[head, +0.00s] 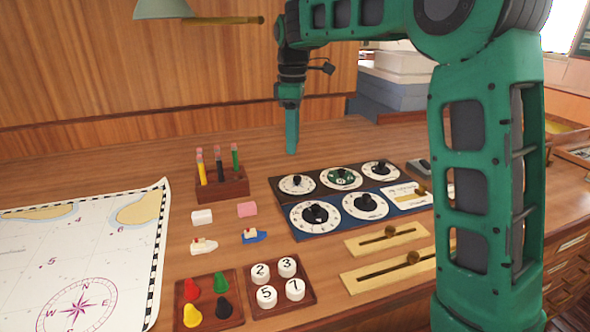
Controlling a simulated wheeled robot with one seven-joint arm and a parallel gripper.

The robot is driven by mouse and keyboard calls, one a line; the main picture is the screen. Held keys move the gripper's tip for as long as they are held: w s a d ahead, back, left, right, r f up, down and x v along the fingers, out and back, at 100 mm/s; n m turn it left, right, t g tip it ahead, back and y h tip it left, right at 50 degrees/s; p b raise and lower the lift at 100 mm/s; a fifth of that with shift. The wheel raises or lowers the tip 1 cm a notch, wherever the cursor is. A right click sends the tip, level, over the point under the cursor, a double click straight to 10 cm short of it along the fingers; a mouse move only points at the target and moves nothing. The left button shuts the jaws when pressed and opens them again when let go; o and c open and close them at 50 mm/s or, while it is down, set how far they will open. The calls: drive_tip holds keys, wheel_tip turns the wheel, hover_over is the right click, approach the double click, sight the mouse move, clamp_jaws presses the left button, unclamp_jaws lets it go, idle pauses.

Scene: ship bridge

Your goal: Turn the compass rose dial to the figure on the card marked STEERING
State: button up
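A dial panel (281,187) lies on the desk, a dark back row and a blue front row, with several round white dials and black knobs. The back-row middle dial (343,178) has a green centre; it may be the compass rose dial, but its face is too small to be sure. Its figures and pointer setting cannot be read. No card marked STEERING can be made out. My gripper (291,152) points down behind the panel's back left corner, above the desk and apart from the dials. Its fingers show as one narrow teal shape, so their opening is hidden.
A pencil block (222,187), erasers, small boats, a tray of coloured pawns (208,300) and a tray of numbered discs (280,283) stand left of the panel. Two wooden sliders (388,239) lie in front. A chart (100,250) covers the left. My arm hides the desk's right part.

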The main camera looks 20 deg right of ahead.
sight(297, 177)
drive_tip(key=f, duration=0.2)
drive_tip(key=d+f, duration=0.1)
drive_tip(key=f, duration=0.5)
drive_tip(key=shift+d+f, duration=0.15)
drive_tip(key=shift+f, duration=0.9)
clamp_jaws()
